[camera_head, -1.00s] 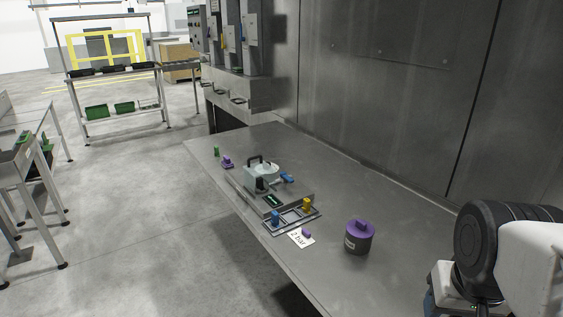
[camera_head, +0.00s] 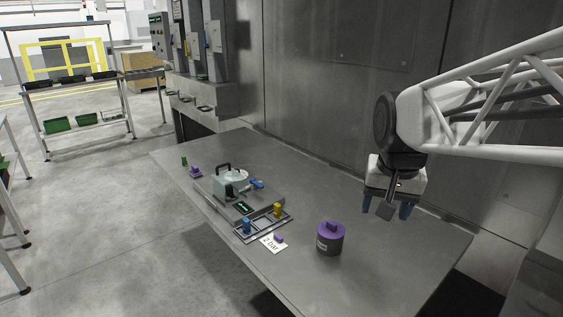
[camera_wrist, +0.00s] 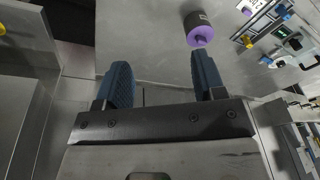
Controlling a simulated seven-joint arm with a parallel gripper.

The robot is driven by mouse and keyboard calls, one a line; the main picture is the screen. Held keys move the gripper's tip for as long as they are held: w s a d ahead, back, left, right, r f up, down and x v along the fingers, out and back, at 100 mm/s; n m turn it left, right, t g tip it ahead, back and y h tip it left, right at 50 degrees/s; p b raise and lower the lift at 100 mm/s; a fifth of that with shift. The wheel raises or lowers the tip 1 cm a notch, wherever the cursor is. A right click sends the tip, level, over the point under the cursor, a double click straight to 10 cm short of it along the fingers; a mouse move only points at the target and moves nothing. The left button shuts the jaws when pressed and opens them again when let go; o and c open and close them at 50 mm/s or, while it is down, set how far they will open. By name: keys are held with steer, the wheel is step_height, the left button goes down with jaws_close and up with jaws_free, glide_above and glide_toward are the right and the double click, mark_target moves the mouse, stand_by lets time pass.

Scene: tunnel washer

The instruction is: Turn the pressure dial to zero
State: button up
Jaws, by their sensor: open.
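A grey unit (camera_head: 213,200) stands on the steel bench, with a pale round vessel (camera_head: 231,181) under a black handle. A small black knob-like part (camera_head: 229,191) sits at its front, near a green-lit display (camera_head: 243,208). I cannot tell for sure which part is the pressure dial, and no dial reading is legible. The unit also shows at the upper right of the wrist view (camera_wrist: 287,42). My gripper (camera_head: 386,208) is open and empty above the bench's right part, well apart from the unit. Its two blue fingers show in the wrist view (camera_wrist: 161,78).
A dark canister with a purple top (camera_head: 330,239) stands between my gripper and the unit. A tray (camera_head: 262,226) with blue and yellow pieces adjoins the unit, beside a "2 bar" card (camera_head: 273,245). A steel wall (camera_head: 330,90) runs behind the bench (camera_head: 390,270).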

steer(key=w+a+m, duration=0.2)
steer(key=w+a, duration=0.4)
steer(key=w, duration=0.6)
steer(key=w+a+r+m+g, duration=0.1)
steer(key=w+a, duration=0.5)
steer(key=w, duration=0.5)
steer(key=w+a+m, duration=0.2)
steer(key=w+a, duration=0.4)
steer(key=w, duration=0.6)
steer(key=w+a+f+m, duration=0.1)
steer(key=w+a+f, duration=0.5)
steer(key=w+a, duration=0.1)
steer(key=w+a+f+m, duration=0.1)
steer(key=w+a+f, duration=0.5)
steer(key=w+a, duration=0.2)
steer(key=w+a+f+m+g, duration=0.1)
steer(key=w+a+f+m, duration=0.1)
steer(key=w+a+f, duration=0.4)
steer(key=shift+w+a+f, duration=0.1)
steer(key=shift+w+a, duration=0.15)
steer(key=shift+a, duration=0.55)
steer(key=shift+w+a+r, duration=0.1)
steer(key=shift+w+a, duration=0.2)
steer(key=shift+a, duration=0.5)
steer(key=shift+w+a+f, duration=0.1)
steer(key=shift+w+a, duration=0.15)
steer(key=shift+a, duration=0.55)
steer(key=shift+w+a+f, duration=0.1)
steer(key=shift+a+f, duration=0.15)
steer(key=shift+f, duration=0.1)
